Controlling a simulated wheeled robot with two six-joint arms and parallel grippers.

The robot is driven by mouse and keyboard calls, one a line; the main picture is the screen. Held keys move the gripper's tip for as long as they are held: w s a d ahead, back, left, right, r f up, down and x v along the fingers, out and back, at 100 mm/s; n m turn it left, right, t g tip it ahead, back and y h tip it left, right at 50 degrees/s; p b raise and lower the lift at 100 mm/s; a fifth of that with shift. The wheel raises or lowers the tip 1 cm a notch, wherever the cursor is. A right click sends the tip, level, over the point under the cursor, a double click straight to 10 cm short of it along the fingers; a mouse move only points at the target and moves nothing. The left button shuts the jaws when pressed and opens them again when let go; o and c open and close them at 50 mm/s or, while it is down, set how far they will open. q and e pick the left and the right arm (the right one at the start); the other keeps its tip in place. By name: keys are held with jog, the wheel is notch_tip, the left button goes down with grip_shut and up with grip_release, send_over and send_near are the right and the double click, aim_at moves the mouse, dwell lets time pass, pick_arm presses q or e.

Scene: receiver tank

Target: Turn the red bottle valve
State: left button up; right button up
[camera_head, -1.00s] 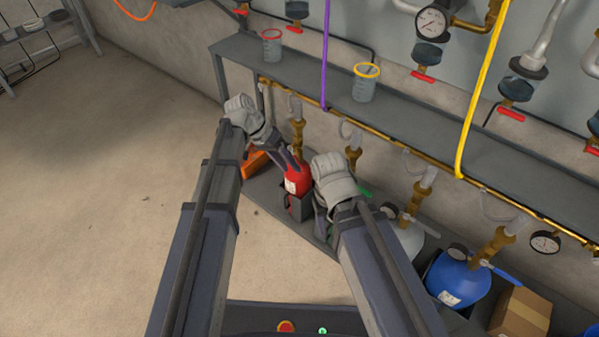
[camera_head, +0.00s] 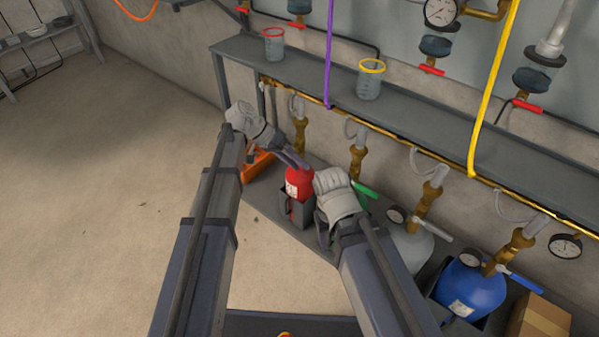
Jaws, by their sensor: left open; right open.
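The red bottle (camera_head: 299,183) stands upright in a dark holder on the low shelf, in the middle of the head view. Its valve is not clearly visible; my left gripper covers the area at its top. My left gripper (camera_head: 295,160) is open, with its dark fingers reaching right and down to the top of the red bottle. I cannot tell whether they touch it. My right gripper (camera_head: 324,228) is open beside the bottle on the right, lower in the picture; its fingers are mostly hidden behind its own white wrist.
Right of the red bottle are a green handle (camera_head: 365,190), a grey bottle (camera_head: 412,246) and a blue bottle (camera_head: 470,289). A cardboard box (camera_head: 538,318) is at bottom right. A grey shelf (camera_head: 420,112) with two beakers overhangs the bottles. The floor at left is clear.

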pick_arm(q)
jog(key=shift+x, duration=0.8)
grip_shut()
dwell(0.9)
